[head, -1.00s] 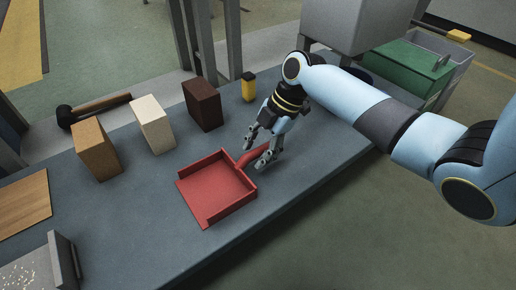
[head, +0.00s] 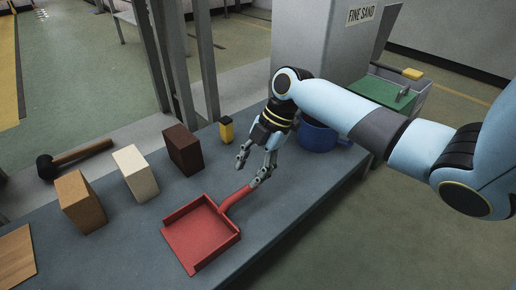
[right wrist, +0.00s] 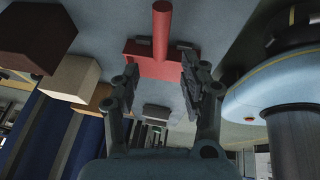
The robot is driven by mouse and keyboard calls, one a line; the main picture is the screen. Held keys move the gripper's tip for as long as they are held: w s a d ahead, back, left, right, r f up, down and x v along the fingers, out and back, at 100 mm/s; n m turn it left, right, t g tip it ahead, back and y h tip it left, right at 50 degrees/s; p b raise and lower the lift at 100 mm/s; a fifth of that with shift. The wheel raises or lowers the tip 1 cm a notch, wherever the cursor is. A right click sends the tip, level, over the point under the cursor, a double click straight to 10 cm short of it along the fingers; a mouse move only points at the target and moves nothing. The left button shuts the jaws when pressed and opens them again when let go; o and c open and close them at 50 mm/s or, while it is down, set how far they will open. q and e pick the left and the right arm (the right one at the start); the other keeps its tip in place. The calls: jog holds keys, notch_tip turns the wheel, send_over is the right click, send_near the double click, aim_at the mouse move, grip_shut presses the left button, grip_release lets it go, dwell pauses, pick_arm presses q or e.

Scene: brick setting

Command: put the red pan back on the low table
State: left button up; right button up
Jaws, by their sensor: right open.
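The red pan (head: 201,238), a flat dustpan shape with a raised rim, lies on the low grey-blue table (head: 122,245) near its front edge. Its handle (head: 237,198) points up and right, toward my right gripper. My right gripper (head: 251,171) is open and empty, above the far end of the handle. In the right wrist view, the pan (right wrist: 150,62) and its handle show beyond the open fingers (right wrist: 160,80). I cannot tell whether one fingertip touches the handle. My left gripper is not in view.
Brown (head: 183,150), cream (head: 134,173) and tan (head: 80,202) blocks stand behind the pan. A mallet (head: 75,158) lies at the back left. A yellow, black-topped item (head: 226,129) and a blue pot (head: 318,137) stand toward the right.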

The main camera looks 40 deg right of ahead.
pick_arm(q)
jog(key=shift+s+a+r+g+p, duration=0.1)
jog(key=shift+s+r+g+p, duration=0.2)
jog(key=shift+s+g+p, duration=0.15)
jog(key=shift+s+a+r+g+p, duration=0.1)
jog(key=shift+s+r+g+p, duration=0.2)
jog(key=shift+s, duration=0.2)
pick_arm(e)
jog(key=s+a+r+m+h, duration=0.2)
jog(key=s+m, duration=0.7)
jog(key=s, duration=0.3)
jog(key=s+a+r+m+t+h, duration=0.1)
jog(key=s+a+r+m+h, duration=0.1)
jog(key=s+m, duration=0.7)
jog(key=s+r+h, duration=0.1)
jog(key=s, duration=0.2)
jog(key=shift+s+r+m, duration=0.3)
jog(key=shift+s, duration=0.1)
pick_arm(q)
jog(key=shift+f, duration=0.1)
